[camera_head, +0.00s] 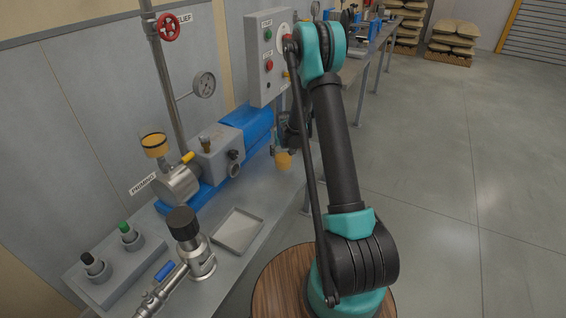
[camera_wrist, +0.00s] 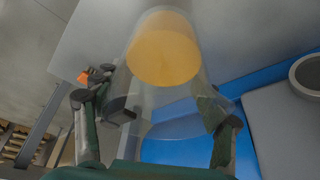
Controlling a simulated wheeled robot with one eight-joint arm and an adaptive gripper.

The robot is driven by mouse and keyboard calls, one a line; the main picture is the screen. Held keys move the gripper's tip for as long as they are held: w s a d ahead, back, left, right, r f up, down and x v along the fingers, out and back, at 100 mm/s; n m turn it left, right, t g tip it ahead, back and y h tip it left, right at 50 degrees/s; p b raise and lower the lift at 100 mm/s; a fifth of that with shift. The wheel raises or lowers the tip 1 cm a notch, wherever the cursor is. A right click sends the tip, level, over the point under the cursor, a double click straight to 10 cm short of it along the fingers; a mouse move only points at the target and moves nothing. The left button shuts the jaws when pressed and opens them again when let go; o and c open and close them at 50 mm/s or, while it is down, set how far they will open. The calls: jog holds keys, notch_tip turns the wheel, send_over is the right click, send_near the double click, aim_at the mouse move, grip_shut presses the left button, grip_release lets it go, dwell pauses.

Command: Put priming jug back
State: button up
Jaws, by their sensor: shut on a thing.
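The priming jug (camera_head: 283,160) is a small clear vessel with an orange-yellow content or base. It shows at the bench's right edge in the head view and large in the wrist view (camera_wrist: 165,50). My gripper (camera_wrist: 165,108) is shut on the jug, with a finger on either side of its clear body. In the head view my gripper (camera_head: 284,140) is partly hidden behind my arm. I cannot tell whether the jug touches the bench. A yellow cup (camera_head: 154,145) sits on the pump by the PRIMING label (camera_head: 143,184).
An empty grey metal tray (camera_head: 237,232) lies on the bench. The blue pump (camera_head: 240,130) stands behind the jug. A control box (camera_head: 268,60), a pressure gauge (camera_head: 204,85) and a red valve wheel (camera_head: 168,27) rise at the back. A black-knobbed valve (camera_head: 188,240) stands in front. Open floor lies right.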

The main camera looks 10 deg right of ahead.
jog(key=shift+f, duration=2.45)
jog(key=shift+f, duration=0.1)
jog(key=o, duration=1.8)
jog(key=s+d+f+v, duration=0.1)
jog(key=s+v, duration=0.1)
jog(key=v, duration=0.8)
jog(key=s+f+v, duration=0.1)
jog(key=s+v, duration=0.1)
jog(key=v, duration=0.9)
jog(key=s+d+r, duration=0.1)
jog(key=s, duration=1.4)
jog(key=s+d+r, duration=0.2)
jog(key=s, duration=1.3)
jog(key=shift+s+r, duration=0.2)
jog(key=shift+s, duration=0.05)
